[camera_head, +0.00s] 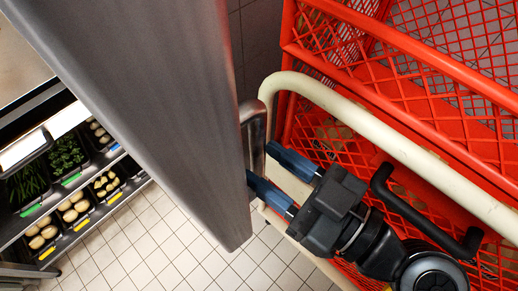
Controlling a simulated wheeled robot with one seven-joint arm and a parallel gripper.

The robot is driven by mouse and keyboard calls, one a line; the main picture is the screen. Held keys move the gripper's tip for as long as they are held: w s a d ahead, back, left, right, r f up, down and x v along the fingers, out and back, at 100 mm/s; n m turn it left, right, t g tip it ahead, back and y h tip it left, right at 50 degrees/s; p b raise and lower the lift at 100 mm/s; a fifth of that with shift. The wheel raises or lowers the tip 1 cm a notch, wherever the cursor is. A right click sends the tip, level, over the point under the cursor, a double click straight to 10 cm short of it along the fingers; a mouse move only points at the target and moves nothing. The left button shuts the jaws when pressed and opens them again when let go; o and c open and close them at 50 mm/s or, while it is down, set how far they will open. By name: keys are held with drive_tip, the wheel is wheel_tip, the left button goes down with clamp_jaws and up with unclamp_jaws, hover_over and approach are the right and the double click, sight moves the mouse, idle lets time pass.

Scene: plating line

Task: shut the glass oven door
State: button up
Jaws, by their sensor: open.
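The oven door (150,80) shows as a broad grey metal slab, seen along its edge, crossing from the top left to the centre. It stands swung out over the floor; its glass is not visible. A metal bar handle (254,128) sticks out from its right side. My gripper (259,164) comes in from the lower right with its blue fingers spread apart. The fingertips are at the lower visible end of the handle, close to the door face. I cannot tell whether they touch the handle or lie around it.
Red mesh crates (390,75) on a trolley with a cream rail (385,145) fill the right side, close to my arm. A shelf unit (88,222) with trays of vegetables stands at the left. Bare tiled floor (150,250) shows below the door.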

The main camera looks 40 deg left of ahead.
drive_tip(key=shift+a, duration=1.3)
drive_tip(key=shift+c, duration=0.4)
clamp_jaws()
